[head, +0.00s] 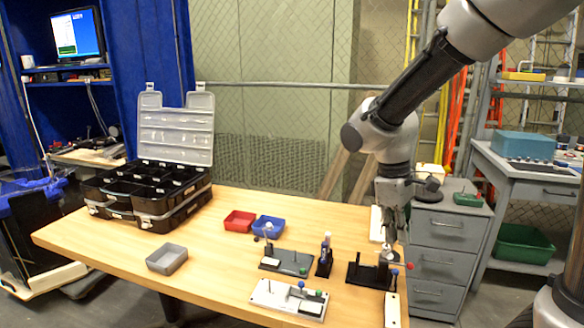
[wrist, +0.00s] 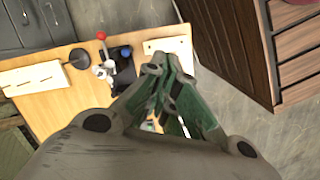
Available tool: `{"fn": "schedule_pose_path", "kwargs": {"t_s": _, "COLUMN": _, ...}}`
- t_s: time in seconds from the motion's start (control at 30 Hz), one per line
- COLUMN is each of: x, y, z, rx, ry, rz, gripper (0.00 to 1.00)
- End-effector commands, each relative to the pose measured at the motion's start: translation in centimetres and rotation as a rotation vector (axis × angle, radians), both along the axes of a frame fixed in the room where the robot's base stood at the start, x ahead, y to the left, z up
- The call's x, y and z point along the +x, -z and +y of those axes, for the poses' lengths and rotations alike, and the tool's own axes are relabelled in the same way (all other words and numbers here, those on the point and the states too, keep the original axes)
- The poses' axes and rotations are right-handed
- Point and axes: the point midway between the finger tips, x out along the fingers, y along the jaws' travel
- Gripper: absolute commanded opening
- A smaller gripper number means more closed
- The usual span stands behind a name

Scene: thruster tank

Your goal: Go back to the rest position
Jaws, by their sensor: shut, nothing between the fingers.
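My gripper (head: 390,236) points down above the right end of the wooden table (head: 215,262), at the black stand there. It is shut and empty. In the wrist view my gripper's green-grey fingers (wrist: 172,100) are together, with the table's edge and the floor beyond them. The black stand (head: 368,274) has a red ball and a blue ball by it. Whether the fingertips touch the stand cannot be told from the head view.
An open black organizer case (head: 150,192), a red bin (head: 239,221), a blue bin (head: 268,227) and a grey bin (head: 167,259) stand on the table. A white fixture plate (head: 289,299) lies at the front. Grey drawers (head: 448,230) stand close at right.

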Motion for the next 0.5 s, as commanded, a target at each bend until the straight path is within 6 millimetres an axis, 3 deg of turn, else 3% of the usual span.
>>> {"fn": "schedule_pose_path", "kwargs": {"t_s": 0.3, "x": -7.8, "y": -6.2, "z": -7.1, "rx": 0.16, "ry": 0.525, "rz": -0.221, "gripper": 0.0}}
{"fn": "schedule_pose_path", "kwargs": {"t_s": 0.5, "x": -11.8, "y": -9.0, "z": -10.5, "rx": 0.25, "ry": 0.696, "rz": -0.392, "gripper": 0.0}}
